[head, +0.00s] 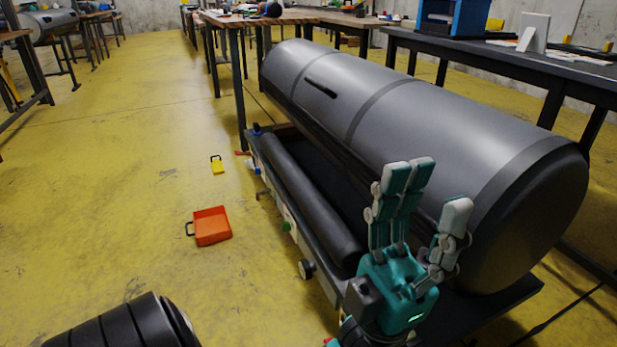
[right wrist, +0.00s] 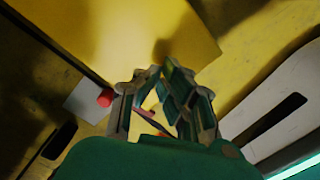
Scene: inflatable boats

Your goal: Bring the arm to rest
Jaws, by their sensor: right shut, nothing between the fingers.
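My left gripper (head: 433,188) is teal with grey fingertips and stands at the lower right of the head view. Its fingers point up and are spread apart, with nothing between them. It is in front of a large grey cylinder (head: 415,115) and hides part of it. My right gripper (right wrist: 160,72) shows in the right wrist view. Its fingers meet at the tips and hold nothing. I cannot make out the right gripper in the head view.
The grey cylinder and a black roll (head: 310,200) lie on a low cart close to my left gripper. A dark table (head: 500,65) stands behind. An orange open box (head: 211,226) and a small yellow item (head: 217,165) lie on the yellow floor. The floor at left is mostly clear.

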